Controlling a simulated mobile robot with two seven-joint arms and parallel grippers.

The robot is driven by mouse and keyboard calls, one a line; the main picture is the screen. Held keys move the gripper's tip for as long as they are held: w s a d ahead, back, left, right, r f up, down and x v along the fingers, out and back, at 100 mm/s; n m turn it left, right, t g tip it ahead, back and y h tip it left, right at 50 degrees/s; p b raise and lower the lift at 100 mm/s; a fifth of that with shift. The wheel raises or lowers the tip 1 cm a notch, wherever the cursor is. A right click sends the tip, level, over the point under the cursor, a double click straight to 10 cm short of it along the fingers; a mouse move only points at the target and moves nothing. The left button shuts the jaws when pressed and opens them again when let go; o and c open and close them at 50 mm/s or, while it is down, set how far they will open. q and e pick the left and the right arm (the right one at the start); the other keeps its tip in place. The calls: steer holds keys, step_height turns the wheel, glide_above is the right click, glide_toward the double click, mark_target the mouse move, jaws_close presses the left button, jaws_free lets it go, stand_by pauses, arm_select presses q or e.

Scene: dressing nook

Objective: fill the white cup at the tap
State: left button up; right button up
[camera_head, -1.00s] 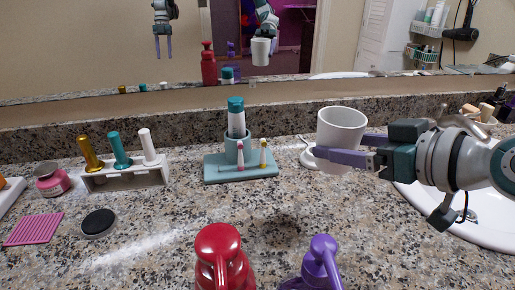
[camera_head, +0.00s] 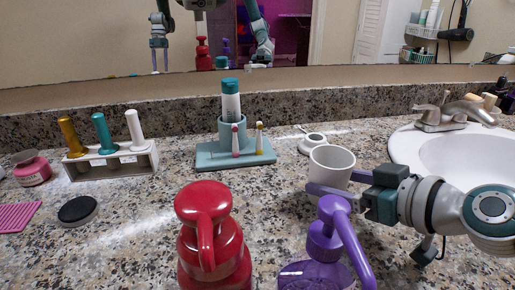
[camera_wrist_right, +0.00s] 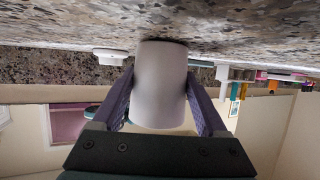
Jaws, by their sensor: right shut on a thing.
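The white cup (camera_head: 331,167) is upright in my right gripper (camera_head: 318,191), whose purple fingers are shut on its sides. In the right wrist view the cup (camera_wrist_right: 160,85) sits between both fingers, with the counter close to its base; I cannot tell whether it touches. The cup's lower part is hidden behind the purple pump bottle in the head view. The metal tap (camera_head: 452,111) stands at the back of the white sink (camera_head: 405,147), right of and beyond the cup. My left gripper is seen only as a mirror reflection.
A purple pump bottle (camera_head: 325,243) stands just in front of the gripper, with a red pump bottle (camera_head: 213,245) left of it. Behind are a white round object (camera_head: 313,146) and a teal toothbrush tray (camera_head: 205,158).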

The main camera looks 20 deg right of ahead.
steer(key=shift+f, duration=0.2)
steer(key=o, duration=1.4)
steer(key=shift+r, duration=0.1)
